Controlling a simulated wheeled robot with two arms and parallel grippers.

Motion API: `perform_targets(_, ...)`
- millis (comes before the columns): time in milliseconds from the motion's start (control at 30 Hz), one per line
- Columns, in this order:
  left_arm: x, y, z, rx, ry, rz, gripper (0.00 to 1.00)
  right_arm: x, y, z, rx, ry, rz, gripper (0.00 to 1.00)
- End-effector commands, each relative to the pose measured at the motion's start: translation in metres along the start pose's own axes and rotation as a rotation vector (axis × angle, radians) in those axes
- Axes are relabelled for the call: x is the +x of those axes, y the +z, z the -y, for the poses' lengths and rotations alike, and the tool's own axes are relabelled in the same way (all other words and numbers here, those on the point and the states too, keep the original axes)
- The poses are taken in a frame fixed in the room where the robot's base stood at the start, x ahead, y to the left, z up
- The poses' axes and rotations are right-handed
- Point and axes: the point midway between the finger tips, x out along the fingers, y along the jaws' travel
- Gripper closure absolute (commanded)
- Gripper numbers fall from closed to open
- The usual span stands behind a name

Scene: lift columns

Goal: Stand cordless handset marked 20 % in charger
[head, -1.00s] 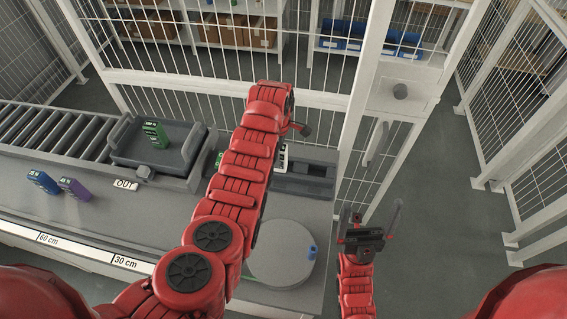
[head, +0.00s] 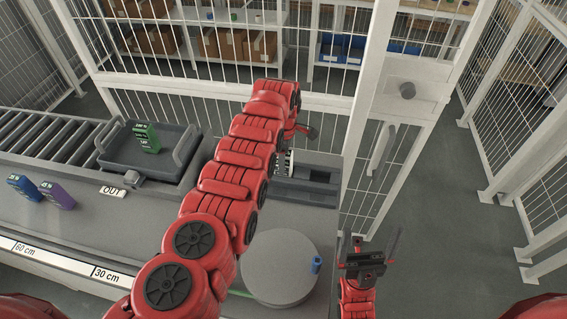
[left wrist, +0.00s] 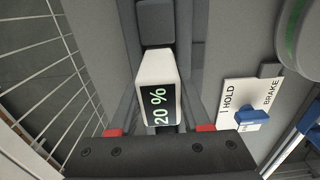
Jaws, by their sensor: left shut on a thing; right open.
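The cordless handset marked 20 % (left wrist: 155,88) is white with a dark display and green digits. My left gripper (left wrist: 158,122) is shut on it, with the handset between its fingers in the left wrist view. In the head view the handset (head: 282,163) is mostly hidden behind my left arm, over the dark grey slotted unit that looks like the charger (head: 310,178). A dark grey block (left wrist: 155,22) lies beyond the handset in the left wrist view. I cannot tell whether the handset touches the charger. My right gripper (head: 375,245) is open and empty, right of the counter.
A green device (head: 147,137) stands in a grey tray (head: 125,158) by the rollers. Blue (head: 24,187) and purple (head: 57,195) devices stand near the OUT label (head: 112,192). A round grey disc (head: 275,275) is at front right. A HOLD/BRAKE plate (left wrist: 240,95) and wire fence are near.

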Motion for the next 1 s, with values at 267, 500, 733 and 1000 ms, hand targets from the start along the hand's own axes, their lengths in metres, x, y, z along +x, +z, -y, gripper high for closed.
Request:
perform_targets(267, 0.007, 0.0, 0.0, 0.0, 0.0, 0.0, 1.0, -0.007, 0.001, 0.0, 0.0, 0.0, 0.0, 0.0)
perform_targets(500, 0.006, 0.0, 0.0, 0.0, 0.0, 0.0, 0.23, -0.006, 0.001, 0.0, 0.0, 0.0, 0.0, 0.0)
perform_targets(733, 0.005, 0.0, 0.0, 0.0, 0.0, 0.0, 0.23, -0.005, 0.001, 0.0, 0.0, 0.0, 0.0, 0.0)
perform_targets(1000, -0.025, 0.002, -0.001, 0.0, 0.004, 0.001, 0.23, 0.007, -0.001, 0.0, 0.0, 0.0, 0.0, 0.0)
